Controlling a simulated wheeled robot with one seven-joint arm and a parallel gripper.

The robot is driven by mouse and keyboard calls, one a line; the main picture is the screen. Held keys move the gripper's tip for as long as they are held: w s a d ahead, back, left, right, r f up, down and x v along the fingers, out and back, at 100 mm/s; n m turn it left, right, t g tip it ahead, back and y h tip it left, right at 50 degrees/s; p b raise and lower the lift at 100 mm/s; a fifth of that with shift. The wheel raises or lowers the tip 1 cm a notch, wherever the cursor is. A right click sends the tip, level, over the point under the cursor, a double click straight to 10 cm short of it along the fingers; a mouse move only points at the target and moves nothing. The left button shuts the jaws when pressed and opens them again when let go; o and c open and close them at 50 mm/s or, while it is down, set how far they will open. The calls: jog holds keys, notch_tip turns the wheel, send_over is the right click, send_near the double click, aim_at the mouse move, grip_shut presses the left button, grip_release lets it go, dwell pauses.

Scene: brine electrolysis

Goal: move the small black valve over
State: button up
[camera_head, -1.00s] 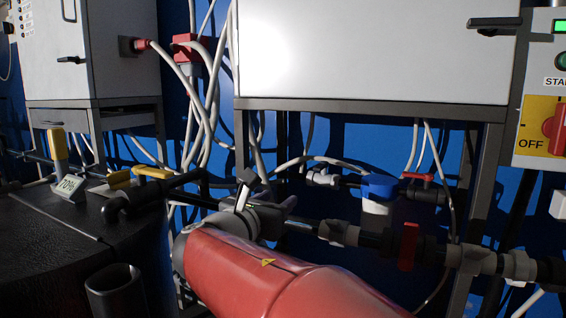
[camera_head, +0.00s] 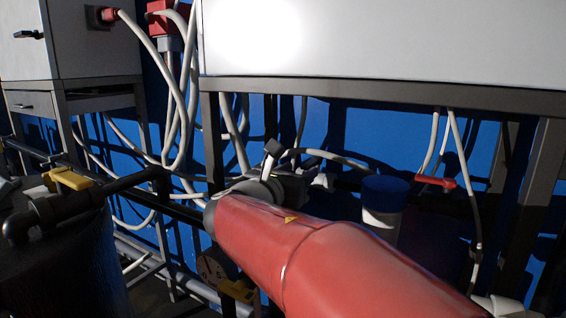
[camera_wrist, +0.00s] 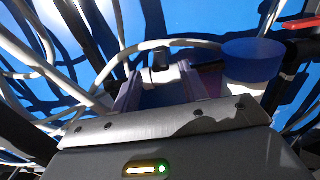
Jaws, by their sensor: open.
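My gripper (camera_wrist: 162,84) is open, with its two pale fingers spread apart in the wrist view. Between and just beyond the fingertips is a small black valve handle (camera_wrist: 160,57) on a light grey pipe fitting (camera_wrist: 153,73). I cannot tell whether the fingers touch it. In the head view, my gripper (camera_head: 296,184) is at the end of my red arm, in front of the pipe line. The grey fitting (camera_head: 322,180) shows only in part there, and the black handle is not clearly visible behind my gripper.
A blue-topped white part (camera_head: 384,200) stands right of my gripper, with a red handle (camera_head: 436,181) beyond it. A white cabinet (camera_head: 390,45) on a metal frame (camera_head: 380,93) hangs above. Pale cables loop nearby. A yellow-handled valve (camera_head: 68,180) tops the dark tank (camera_head: 65,260) at left.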

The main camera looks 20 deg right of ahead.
aim_at(307, 162)
jog(key=shift+x, duration=2.8)
grip_shut()
jog(key=shift+w+a+p, duration=0.1)
jog(key=shift+p, duration=0.3)
jog(key=m+g+h, duration=0.2)
jog(key=g, duration=0.1)
jog(key=w+m+g, duration=0.1)
jog(key=shift+w+a+f+m+g+h+p, duration=0.1)
jog(key=shift+w+a+m+g+h+p, duration=0.05)
jog(key=shift+a+m+g+h+p, duration=0.2)
jog(key=shift+w+a+m+g+h, duration=0.1)
jog(key=shift+w+m+g+h, duration=0.1)
jog(key=shift+m+g, duration=0.6)
jog(key=shift+w+m+g+h, duration=0.2)
jog(key=shift+m+g, duration=0.25)
jog(key=shift+g, duration=0.7)
jog(key=shift+w+m+g+h, duration=0.2)
jog(key=shift+m+g, duration=0.4)
jog(key=shift+g, duration=0.4)
